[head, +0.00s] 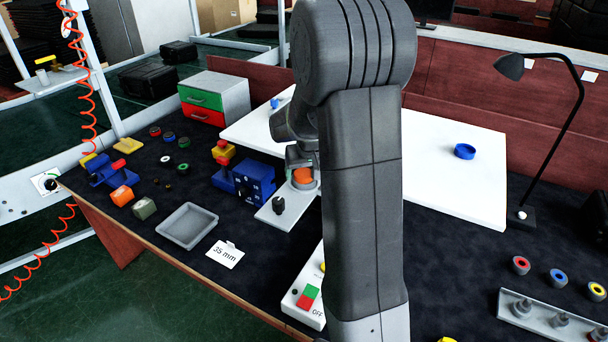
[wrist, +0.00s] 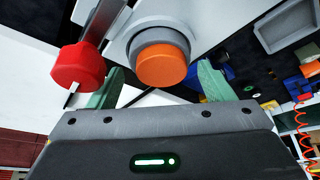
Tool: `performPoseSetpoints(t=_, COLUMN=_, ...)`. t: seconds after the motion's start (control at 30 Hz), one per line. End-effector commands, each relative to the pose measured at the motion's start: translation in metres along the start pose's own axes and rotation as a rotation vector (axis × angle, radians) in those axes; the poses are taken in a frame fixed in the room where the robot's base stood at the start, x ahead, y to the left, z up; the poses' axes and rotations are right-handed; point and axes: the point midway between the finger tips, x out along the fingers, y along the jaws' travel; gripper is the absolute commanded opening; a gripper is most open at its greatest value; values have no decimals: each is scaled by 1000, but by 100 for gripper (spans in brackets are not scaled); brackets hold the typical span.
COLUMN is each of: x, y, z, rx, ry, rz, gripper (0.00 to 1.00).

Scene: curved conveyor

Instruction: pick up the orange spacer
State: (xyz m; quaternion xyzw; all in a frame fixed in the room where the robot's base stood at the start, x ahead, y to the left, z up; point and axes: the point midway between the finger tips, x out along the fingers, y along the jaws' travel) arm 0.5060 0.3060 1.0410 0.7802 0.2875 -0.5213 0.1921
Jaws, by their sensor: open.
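The orange spacer (head: 303,176) sits in a grey ring-shaped holder (head: 291,186) on a pale plate, just left of my arm in the head view. In the wrist view the orange spacer (wrist: 162,70) shows as a short round piece projecting from the grey holder (wrist: 158,36). My gripper (wrist: 160,82) is open, with one green finger on each side of the spacer in that view. I cannot tell how far the fingers are from it in depth. In the head view my arm hides most of the gripper.
A red knob-like piece (wrist: 77,66) is close by the left finger in the wrist view. A blue device (head: 254,180) and a small black knob (head: 278,204) stand left of the spacer. A grey tray (head: 188,207) lies farther left. A blue ring (head: 465,151) lies on the white board.

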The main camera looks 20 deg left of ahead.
Motion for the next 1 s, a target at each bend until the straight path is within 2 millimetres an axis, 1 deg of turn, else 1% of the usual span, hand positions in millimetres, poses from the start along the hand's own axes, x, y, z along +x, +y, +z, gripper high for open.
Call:
performPoseSetpoints(t=0.03, x=0, y=0, z=0, rx=0, ry=0, rz=0, gripper=69)
performPoseSetpoints(t=0.17, x=0, y=0, z=0, rx=0, ry=0, rz=0, gripper=43)
performPoseSetpoints(t=0.2, x=0, y=0, z=0, rx=0, ry=0, rz=0, gripper=35)
performPoseSetpoints(t=0.23, x=0, y=0, z=0, rx=0, ry=0, rz=0, gripper=29)
performPoseSetpoints(t=0.27, x=0, y=0, z=0, rx=0, ry=0, rz=0, gripper=26)
performPoseSetpoints(t=0.47, x=0, y=0, z=0, rx=0, ry=0, rz=0, gripper=26)
performPoseSetpoints(t=0.57, x=-4, y=0, z=-2, rx=0, ry=3, rz=0, gripper=26)
performPoseSetpoints(t=0.67, x=-16, y=0, z=-8, rx=0, ry=6, rz=0, gripper=26)
performPoseSetpoints(t=0.9, x=-61, y=0, z=-26, rx=0, ry=6, rz=0, gripper=26)
performPoseSetpoints(t=1.0, x=-76, y=0, z=-32, rx=0, ry=5, rz=0, gripper=26)
